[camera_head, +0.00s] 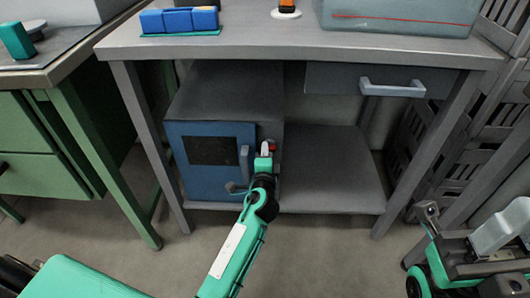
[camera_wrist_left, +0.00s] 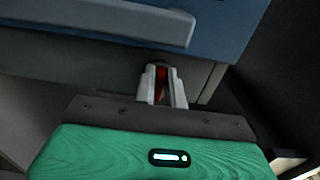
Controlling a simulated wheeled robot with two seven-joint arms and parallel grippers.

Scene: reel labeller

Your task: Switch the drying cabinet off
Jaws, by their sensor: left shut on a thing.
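The drying cabinet (camera_head: 214,160) is a dark grey box with a blue front. It stands on the shelf under the workbench, with a dark window and a grey handle (camera_head: 244,163) on its front. My left gripper (camera_head: 265,149) is at the right edge of that front. In the left wrist view, my left gripper (camera_wrist_left: 162,88) is shut on a small red switch (camera_wrist_left: 161,80), just below a blue panel with a long grey bar handle (camera_wrist_left: 120,20). The fingers hide most of the switch, so its setting cannot be told.
The workbench top (camera_head: 250,44) carries blue blocks (camera_head: 180,20) and a grey bin (camera_head: 400,15). A drawer with a handle (camera_head: 392,88) hangs under it at the right. The shelf (camera_head: 330,170) right of the cabinet is bare. A green bench (camera_head: 40,165) stands left.

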